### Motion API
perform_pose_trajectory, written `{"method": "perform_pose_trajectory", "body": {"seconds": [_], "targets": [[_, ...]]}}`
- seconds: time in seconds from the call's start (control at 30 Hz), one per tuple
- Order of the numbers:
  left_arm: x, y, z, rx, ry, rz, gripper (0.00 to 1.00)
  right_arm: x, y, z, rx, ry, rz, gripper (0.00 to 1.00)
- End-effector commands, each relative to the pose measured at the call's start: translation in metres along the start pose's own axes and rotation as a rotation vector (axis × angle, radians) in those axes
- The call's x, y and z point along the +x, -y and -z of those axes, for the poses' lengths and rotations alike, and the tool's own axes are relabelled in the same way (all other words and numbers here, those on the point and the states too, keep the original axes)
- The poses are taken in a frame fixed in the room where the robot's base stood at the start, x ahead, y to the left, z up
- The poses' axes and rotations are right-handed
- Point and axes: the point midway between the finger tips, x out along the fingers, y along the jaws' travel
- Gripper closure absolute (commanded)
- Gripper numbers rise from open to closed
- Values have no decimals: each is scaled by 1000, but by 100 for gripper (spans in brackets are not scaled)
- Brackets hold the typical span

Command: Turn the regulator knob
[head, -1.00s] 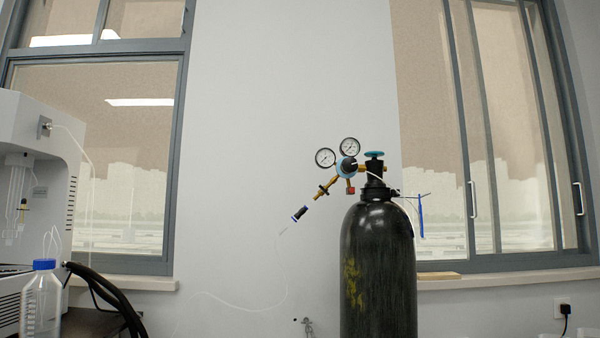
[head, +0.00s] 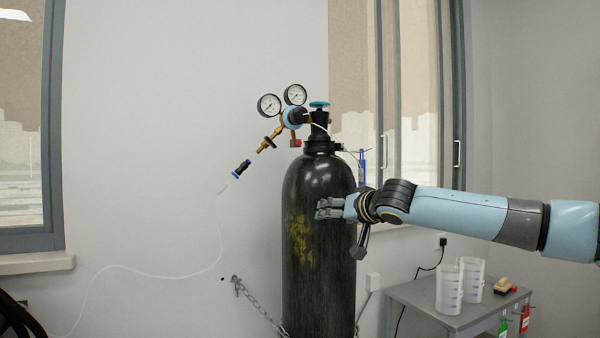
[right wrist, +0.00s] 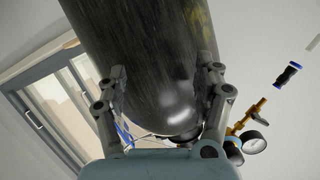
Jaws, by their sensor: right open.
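The gas regulator (head: 291,117) with two round gauges is mounted at the top of the black gas cylinder (head: 318,270). Its dark knob faces forward on the light-blue body; it is small in the head view. A teal valve wheel (head: 319,105) sits on top of the cylinder valve. My right gripper (head: 325,209) is in front of the cylinder's upper body, below and right of the regulator. In the right wrist view, the open, empty fingers (right wrist: 163,85) flank the cylinder's shoulder, and the regulator (right wrist: 235,146) is at the lower right. My left gripper is not in view.
A grey side table (head: 450,312) with two clear beakers stands at the right. A chain (head: 260,305) runs by the cylinder's lower part. A thin hose (head: 150,272) trails left along the wall.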

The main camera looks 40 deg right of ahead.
Motion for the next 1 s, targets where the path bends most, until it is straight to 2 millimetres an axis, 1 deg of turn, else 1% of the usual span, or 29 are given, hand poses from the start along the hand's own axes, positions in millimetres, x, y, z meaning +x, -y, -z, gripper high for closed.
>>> {"method": "perform_pose_trajectory", "body": {"seconds": [0.03, 0.07, 0.1, 0.2, 0.3, 0.4, 0.47, 0.57, 0.7, 0.87, 0.93, 1.0], "targets": [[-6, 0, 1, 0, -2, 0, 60, -13, 24, 47, -27, -50, 35, 31], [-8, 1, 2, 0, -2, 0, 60, -20, 37, 70, -41, -77, 53, 31], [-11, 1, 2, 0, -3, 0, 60, -30, 53, 96, -62, -108, 75, 31], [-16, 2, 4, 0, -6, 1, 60, -58, 89, 151, -108, -175, 125, 31], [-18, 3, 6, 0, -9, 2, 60, -79, 113, 183, -139, -216, 156, 31], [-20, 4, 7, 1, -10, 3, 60, -90, 124, 198, -155, -237, 171, 31], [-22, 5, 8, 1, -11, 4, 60, -92, 127, 202, -157, -243, 173, 31], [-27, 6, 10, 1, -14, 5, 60, -90, 126, 205, -153, -246, 172, 31], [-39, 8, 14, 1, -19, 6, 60, -84, 125, 210, -147, -249, 170, 31], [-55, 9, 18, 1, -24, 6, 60, -72, 131, 211, -147, -245, 175, 31], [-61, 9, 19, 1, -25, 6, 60, -67, 136, 210, -149, -241, 180, 31], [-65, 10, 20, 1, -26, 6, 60, -56, 135, 213, -147, -244, 175, 31]]}}
